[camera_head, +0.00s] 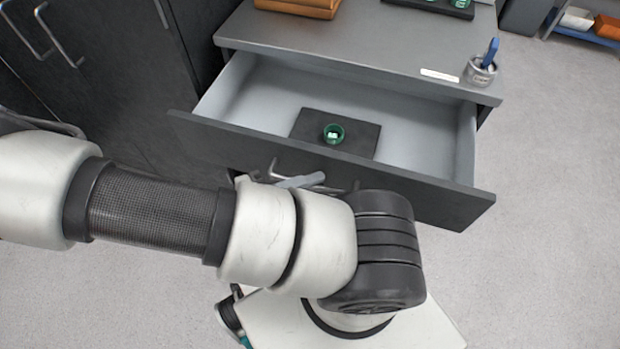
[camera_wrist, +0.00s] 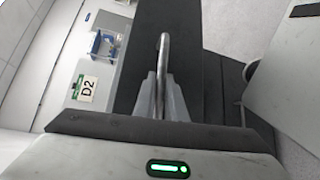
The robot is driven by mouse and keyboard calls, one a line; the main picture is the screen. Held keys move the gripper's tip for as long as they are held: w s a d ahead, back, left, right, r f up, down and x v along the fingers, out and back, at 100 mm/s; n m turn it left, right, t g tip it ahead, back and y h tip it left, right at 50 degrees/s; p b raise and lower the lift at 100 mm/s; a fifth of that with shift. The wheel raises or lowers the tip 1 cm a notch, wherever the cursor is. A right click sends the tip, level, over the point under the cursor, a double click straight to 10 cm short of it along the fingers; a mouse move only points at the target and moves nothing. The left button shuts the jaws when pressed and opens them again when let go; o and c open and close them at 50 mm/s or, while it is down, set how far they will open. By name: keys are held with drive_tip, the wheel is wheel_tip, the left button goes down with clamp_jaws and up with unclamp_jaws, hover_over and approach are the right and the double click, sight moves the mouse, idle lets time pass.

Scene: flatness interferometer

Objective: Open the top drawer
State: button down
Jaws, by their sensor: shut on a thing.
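The top drawer (camera_head: 452,140) of the grey cabinet (camera_head: 330,42) stands well open in the head view, its pale inside showing. Its dark front panel (camera_head: 215,135) faces me and has a metal bar handle (camera_head: 274,170), partly hidden by my arm. My gripper (camera_head: 304,181) is at this handle, mostly hidden behind my wrist. In the wrist view, my gripper's fingers (camera_wrist: 162,98) are closed around the handle (camera_wrist: 163,60).
In the drawer, a small green ring-shaped part (camera_head: 334,133) sits on a dark mat (camera_head: 365,137). A cup (camera_head: 480,72) with a blue tool stands near the cabinet top's right edge. Dark cupboards (camera_head: 105,80) are at the left. Floor (camera_head: 555,180) is clear at the right.

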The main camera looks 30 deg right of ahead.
drive_tip(key=shift+w, duration=0.1)
drive_tip(key=c, duration=2.1)
unclamp_jaws()
drive_tip(key=a+r, duration=0.1)
drive_tip(key=a, duration=0.7)
drive_tip(key=w+a+r+p, duration=0.1)
drive_tip(key=a, duration=0.8)
drive_tip(key=shift+w+r, duration=0.25)
drive_tip(key=shift+a, duration=0.1)
